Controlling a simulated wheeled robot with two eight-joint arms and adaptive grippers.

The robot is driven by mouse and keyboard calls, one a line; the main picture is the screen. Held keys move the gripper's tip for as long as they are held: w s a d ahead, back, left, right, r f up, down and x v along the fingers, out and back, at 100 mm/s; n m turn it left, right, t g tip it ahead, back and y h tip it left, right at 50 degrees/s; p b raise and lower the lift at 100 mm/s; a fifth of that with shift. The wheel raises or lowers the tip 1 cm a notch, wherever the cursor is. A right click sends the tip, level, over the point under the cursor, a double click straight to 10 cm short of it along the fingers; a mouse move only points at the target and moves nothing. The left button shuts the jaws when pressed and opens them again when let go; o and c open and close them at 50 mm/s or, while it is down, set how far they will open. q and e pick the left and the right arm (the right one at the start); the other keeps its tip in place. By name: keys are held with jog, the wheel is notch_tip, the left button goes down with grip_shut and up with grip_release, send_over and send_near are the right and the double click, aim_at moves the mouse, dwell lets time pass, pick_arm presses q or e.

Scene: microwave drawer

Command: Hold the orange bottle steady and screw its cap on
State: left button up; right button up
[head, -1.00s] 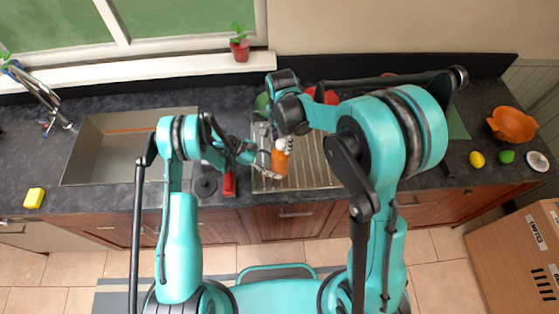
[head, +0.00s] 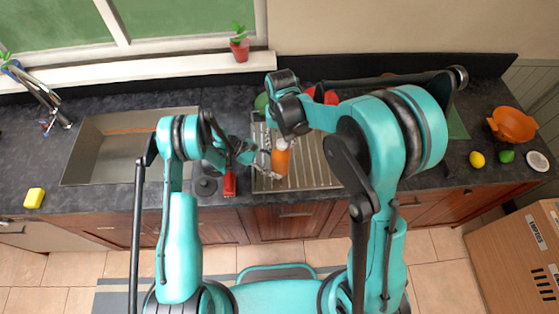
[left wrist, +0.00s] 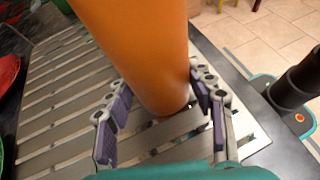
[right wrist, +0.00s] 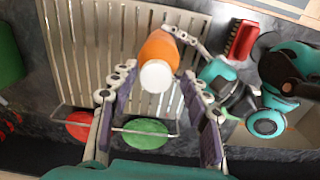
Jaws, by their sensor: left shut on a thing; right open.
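The orange bottle (head: 280,163) stands upright on the ribbed metal drainboard, with its white cap (right wrist: 156,77) at its top. My left gripper (left wrist: 155,85) is shut on the bottle's lower part, one padded finger on each side; this gripper also shows left of the bottle in the head view (head: 265,164). My right gripper (right wrist: 156,90) is open above the bottle, and the cap appears between its fingers in the right wrist view. I cannot tell whether the cap is tight. In the head view the right arm hides much of this gripper.
The drainboard (head: 318,170) has a red dish (right wrist: 80,125) and a green dish (right wrist: 145,133) at its back. A red brush (right wrist: 238,40) lies beside it. The sink (head: 110,160) is left. An orange bowl (head: 512,124), a lemon (head: 477,158) and a lime (head: 506,156) sit far right.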

jog(key=n, duration=1.2)
jog(key=shift+n, duration=0.4)
grip_shut()
jog(key=m, duration=0.4)
jog(key=shift+s+m, duration=0.1)
jog(key=shift+m, duration=0.3)
jog(key=m, duration=0.4)
jog(key=shift+m, duration=0.3)
jog(key=m, duration=0.4)
jog(key=shift+m, duration=0.3)
jog(key=m, duration=0.4)
grip_release()
